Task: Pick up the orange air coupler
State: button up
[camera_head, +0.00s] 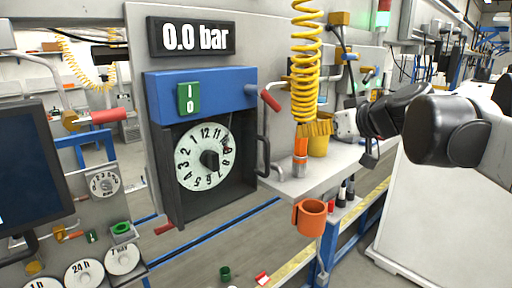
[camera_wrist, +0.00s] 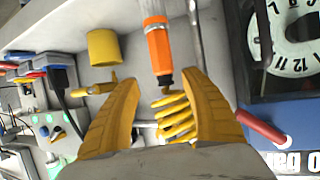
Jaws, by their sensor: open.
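The orange air coupler (camera_head: 300,150) hangs below the coiled yellow hose (camera_head: 305,70), above the grey shelf. Hose coils show between the fingers. I cannot tell whether a finger touches the coupler.
A yellow cup (camera_head: 319,147) stands on the shelf (camera_head: 335,170) close to my gripper. An orange mug (camera_head: 311,217) hangs under the shelf edge. A dial panel (camera_head: 208,160) with a red-tipped lever (camera_head: 270,100) is at left. Open air lies in front of the shelf.

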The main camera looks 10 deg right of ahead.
aim_at(300, 157)
jog(key=p+x, duration=0.1)
jog(key=x, duration=0.3)
jog(key=shift+w+a+p, duration=0.25)
jog(key=shift+a+p, duration=0.1)
jog(key=shift+a, duration=0.15)
jog(key=shift+w+f, duration=0.1)
jog(key=shift+w, duration=0.1)
jog(key=shift+s, duration=0.3)
jog(key=c, duration=0.4)
grip_shut()
